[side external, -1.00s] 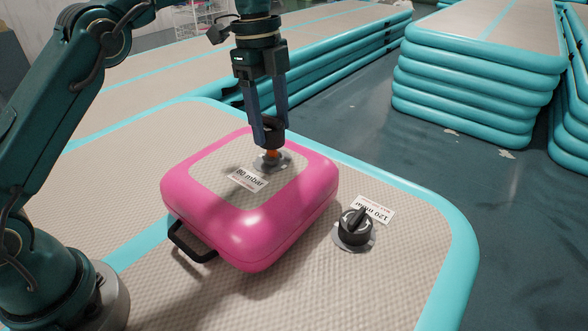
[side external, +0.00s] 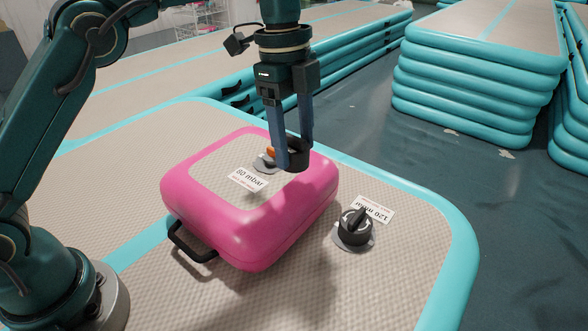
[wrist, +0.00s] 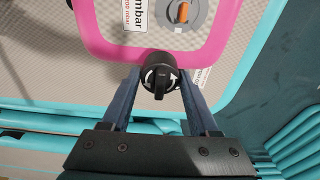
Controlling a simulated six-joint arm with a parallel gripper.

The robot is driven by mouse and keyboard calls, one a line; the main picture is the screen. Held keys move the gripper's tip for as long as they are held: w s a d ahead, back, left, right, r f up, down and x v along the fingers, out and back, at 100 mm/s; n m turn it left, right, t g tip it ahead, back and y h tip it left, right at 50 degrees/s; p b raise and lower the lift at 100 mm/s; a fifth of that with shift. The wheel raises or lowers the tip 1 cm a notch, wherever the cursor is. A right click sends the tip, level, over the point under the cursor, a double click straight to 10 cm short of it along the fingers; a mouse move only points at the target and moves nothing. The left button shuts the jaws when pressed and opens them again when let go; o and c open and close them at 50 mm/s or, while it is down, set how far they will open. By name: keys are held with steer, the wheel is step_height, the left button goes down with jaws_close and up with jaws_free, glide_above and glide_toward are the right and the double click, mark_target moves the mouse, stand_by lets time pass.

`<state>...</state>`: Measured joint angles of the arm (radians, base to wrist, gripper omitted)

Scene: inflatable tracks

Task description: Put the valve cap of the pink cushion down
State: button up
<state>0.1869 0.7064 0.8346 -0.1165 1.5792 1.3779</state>
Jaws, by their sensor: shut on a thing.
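My gripper (side external: 292,150) is shut on the black valve cap (wrist: 160,76), a round cap with a raised bar, held between both fingertips. In the side view the cap is held above the right far part of the pink cushion (side external: 236,222). In the wrist view it overlaps the cushion's pink edge (wrist: 98,48). The cushion's grey valve (wrist: 168,14), with an orange centre, is uncovered. It also shows in the side view, just left of the fingers, partly hidden by them.
A second black cap (side external: 355,228) sits on the valve of the beige and turquoise track (side external: 300,295), right of the cushion, by a 120 mbar label (side external: 374,208). An 80 mbar label (side external: 247,180) lies on the cushion. The track's near surface is clear.

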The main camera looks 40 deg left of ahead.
steer(key=s+d+f, duration=0.4)
steer(key=s+d, duration=0.9)
steer(key=f, duration=0.5)
steer(key=shift+s+f, duration=0.2)
steer(key=shift+f, duration=2.2)
steer(key=shift+f, duration=0.1)
steer(key=o, duration=1.3)
steer(key=shift+o, duration=0.2)
